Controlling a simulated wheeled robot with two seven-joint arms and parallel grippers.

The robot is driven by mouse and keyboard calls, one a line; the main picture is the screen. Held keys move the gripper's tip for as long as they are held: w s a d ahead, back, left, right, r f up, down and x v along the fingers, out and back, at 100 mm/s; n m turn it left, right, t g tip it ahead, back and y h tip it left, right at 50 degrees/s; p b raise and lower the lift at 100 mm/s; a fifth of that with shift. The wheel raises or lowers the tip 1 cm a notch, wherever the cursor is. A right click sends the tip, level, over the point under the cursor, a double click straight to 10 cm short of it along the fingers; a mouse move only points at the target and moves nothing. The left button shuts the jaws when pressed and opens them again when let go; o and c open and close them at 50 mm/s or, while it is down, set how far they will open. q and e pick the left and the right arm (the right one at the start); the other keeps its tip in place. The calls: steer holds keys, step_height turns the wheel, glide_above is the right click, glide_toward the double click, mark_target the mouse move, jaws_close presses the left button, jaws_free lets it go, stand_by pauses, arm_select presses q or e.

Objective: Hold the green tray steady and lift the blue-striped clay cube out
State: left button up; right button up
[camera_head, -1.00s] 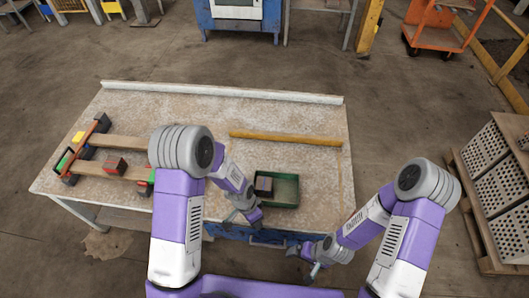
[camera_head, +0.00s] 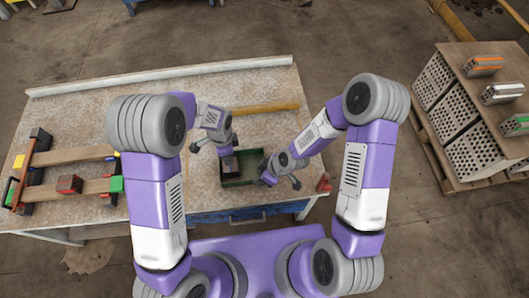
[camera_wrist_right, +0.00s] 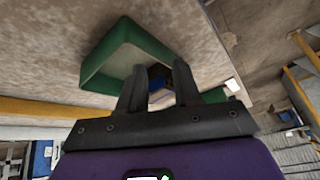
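The green tray (camera_head: 243,181) stands near the table's front edge in the head view. A small dark cube with a bluish side (camera_head: 230,166) is in its left part; its stripes are too small to make out. In the right wrist view the tray (camera_wrist_right: 103,68) shows behind the fingers, with a dark blue thing (camera_wrist_right: 158,72) in it. My left gripper (camera_head: 226,150) is above the cube; its fingertips are unclear. My right gripper (camera_head: 268,176) is at the tray's right wall. Its fingers (camera_wrist_right: 160,85) are apart; whether they touch the wall is unclear.
A yellow bar (camera_head: 265,107) lies behind the tray. A red block (camera_head: 323,184) is at the right front corner. Perforated blocks with striped bricks (camera_head: 484,66) stand at the right.

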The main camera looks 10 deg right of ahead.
steer(key=n, duration=0.2)
steer(key=w+n, duration=0.1)
steer(key=n, duration=0.3)
steer(key=shift+w+a+g+h, duration=0.2)
steer(key=shift+a+g+h, duration=0.1)
steer(key=shift+g, duration=0.1)
steer(key=n, duration=0.3)
steer(key=w+n+h, duration=0.1)
steer(key=n, duration=0.1)
steer(key=shift+w+d+r+n+g, duration=0.1)
steer(key=shift+w+d+n+g, duration=0.1)
steer(key=shift+n+g, duration=0.2)
steer(key=w+d+n+h, duration=0.1)
steer(key=n, duration=0.3)
steer(key=w+r+n+h, duration=0.1)
steer(key=w+n, duration=0.1)
steer(key=n, duration=0.2)
steer(key=w+d+n+h, duration=0.1)
steer(key=n, duration=0.3)
steer(key=shift+w+d+r+h, duration=0.25)
steer(key=shift+w+d+h, duration=0.05)
steer(key=shift+w+d, duration=0.05)
step_height(320, 180, down, 7)
steer(key=shift+f, duration=0.15)
jaws_close()
